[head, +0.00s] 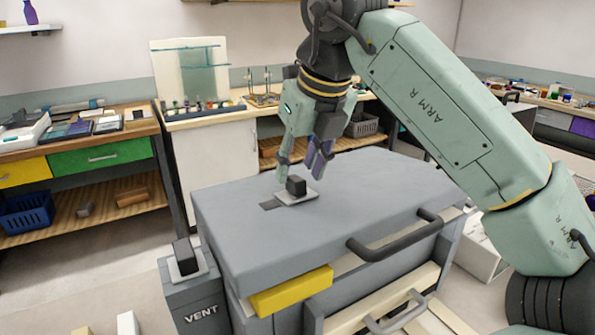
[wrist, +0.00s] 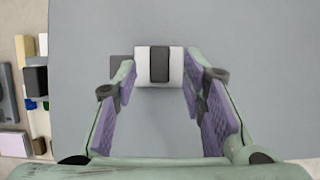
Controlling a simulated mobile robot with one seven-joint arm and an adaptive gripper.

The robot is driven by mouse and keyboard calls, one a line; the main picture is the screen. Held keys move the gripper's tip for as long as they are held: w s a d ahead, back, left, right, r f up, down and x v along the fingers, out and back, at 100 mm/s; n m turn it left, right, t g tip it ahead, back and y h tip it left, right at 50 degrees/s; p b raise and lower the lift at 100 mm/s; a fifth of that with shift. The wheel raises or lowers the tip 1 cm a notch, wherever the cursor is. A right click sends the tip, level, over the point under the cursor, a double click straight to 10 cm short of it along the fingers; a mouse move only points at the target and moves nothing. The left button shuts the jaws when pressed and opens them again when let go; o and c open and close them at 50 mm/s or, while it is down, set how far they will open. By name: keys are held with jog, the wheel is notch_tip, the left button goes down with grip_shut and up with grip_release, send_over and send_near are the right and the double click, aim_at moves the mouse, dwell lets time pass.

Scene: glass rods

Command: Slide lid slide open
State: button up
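The slide lid (head: 299,198) is a small white plate with a black block knob (head: 296,185) on the flat grey top of a large box (head: 235,232). A dark rectangular patch (head: 271,205) shows at the lid's left edge; I cannot tell whether it is an opening. In the wrist view the lid (wrist: 174,80), knob (wrist: 159,64) and dark patch (wrist: 121,68) appear ahead of the fingers. My gripper (head: 302,165) is open and points down close above the lid. Its purple-padded fingers (wrist: 160,72) are apart, with the knob between their lines; no contact is visible.
A dark handle (head: 395,237) sticks out from the box's front edge. A grey post marked VENT (head: 192,290) with a black knob stands at the left corner. A yellow block (head: 291,290) sits below the top. The top around the lid is clear.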

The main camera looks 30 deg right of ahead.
aim_at(306, 204)
jog(key=v, duration=0.5)
jog(key=shift+r, duration=0.2)
dwell(0.3)
